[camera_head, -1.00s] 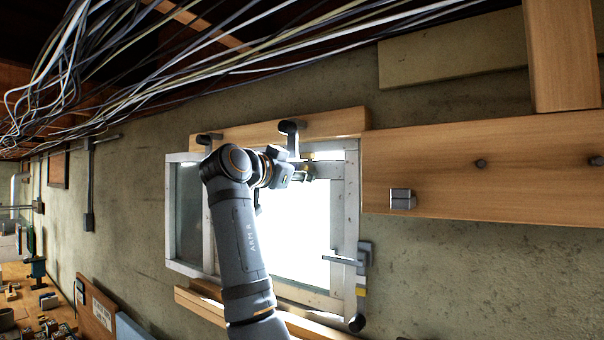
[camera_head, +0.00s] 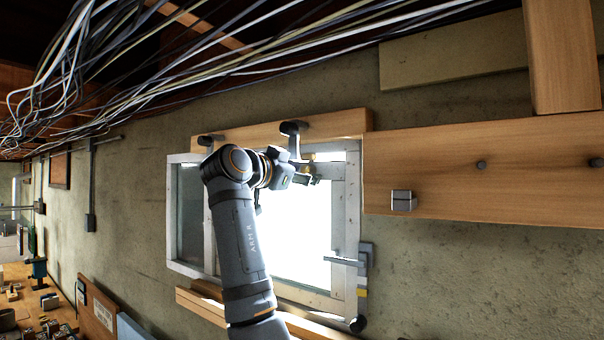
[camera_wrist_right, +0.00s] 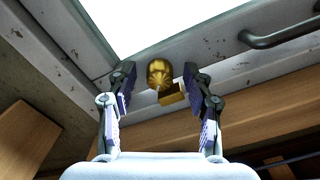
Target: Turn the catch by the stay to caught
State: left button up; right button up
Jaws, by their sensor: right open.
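A small brass catch (camera_wrist_right: 159,73) with a rounded, ridged knob and a squared tab sits on the pale window frame in the right wrist view. It also shows as a small brass spot at the top of the window in the head view (camera_head: 308,156). My right gripper (camera_wrist_right: 160,82) is open, with one finger on each side of the catch; I cannot tell whether either touches it. In the head view my right gripper (camera_head: 307,179) is at the window's upper edge. My left gripper is out of view. I cannot tell for sure which part is the stay.
A dark bar handle (camera_wrist_right: 285,34) is on the frame to the right of the catch. A grey lever (camera_head: 345,260) is at the window's lower right. A wooden beam (camera_head: 440,170) with a metal block (camera_head: 403,200) runs right of the window. Loose cables (camera_head: 250,50) hang above.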

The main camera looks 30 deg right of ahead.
jog(key=v, duration=1.2)
jog(key=shift+a, duration=0.1)
